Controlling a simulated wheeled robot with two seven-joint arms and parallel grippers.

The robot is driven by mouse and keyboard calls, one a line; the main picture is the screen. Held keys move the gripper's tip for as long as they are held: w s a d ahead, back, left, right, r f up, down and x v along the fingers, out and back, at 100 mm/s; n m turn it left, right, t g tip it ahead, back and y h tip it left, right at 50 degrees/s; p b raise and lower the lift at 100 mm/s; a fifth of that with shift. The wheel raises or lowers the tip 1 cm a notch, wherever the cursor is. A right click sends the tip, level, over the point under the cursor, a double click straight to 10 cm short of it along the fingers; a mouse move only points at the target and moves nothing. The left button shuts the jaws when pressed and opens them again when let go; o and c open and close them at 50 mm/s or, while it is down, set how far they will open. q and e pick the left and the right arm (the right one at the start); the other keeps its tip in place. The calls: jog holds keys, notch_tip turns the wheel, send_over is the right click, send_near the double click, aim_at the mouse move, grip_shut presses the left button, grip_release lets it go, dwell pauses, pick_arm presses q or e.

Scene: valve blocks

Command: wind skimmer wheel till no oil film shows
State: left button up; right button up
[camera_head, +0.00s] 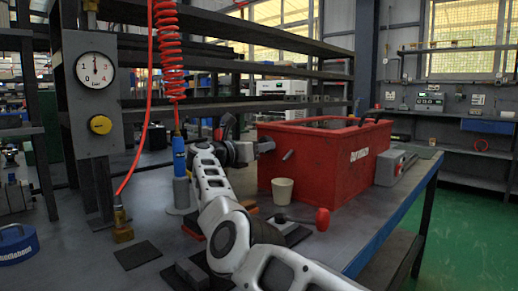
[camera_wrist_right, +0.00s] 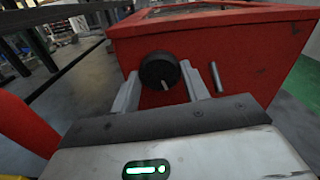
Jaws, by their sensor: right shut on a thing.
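The red tank (camera_head: 315,160) stands on the bench, and its front wall also shows in the right wrist view (camera_wrist_right: 215,60). A small dark wheel (camera_wrist_right: 160,70) with a pale mark sits on its wall. My right gripper (camera_head: 256,148) reaches the tank's left side. In the right wrist view its two fingers (camera_wrist_right: 164,88) are shut on the wheel, one at each side. A short grey rod (camera_head: 288,155) sticks out of the wall beside the wheel. The tank's inside is mostly hidden, so I cannot see any oil film. My left gripper is not in view.
A white cup (camera_head: 282,191) and a red bulb-shaped thing (camera_head: 322,219) stand in front of the tank. A blue cylinder (camera_head: 179,157) hangs on a red coiled hose at a grey stand. A dial gauge (camera_head: 95,71) is at left. A grey box (camera_head: 395,167) sits right of the tank.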

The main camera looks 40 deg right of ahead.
jog(key=shift+f+m, duration=0.1)
jog(key=shift+m, duration=0.5)
jog(key=o, duration=1)
jog(key=shift+c, duration=0.2)
jog(key=s+a+p, duration=0.1)
jog(key=a, duration=1.5)
jog(key=shift+s, duration=0.15)
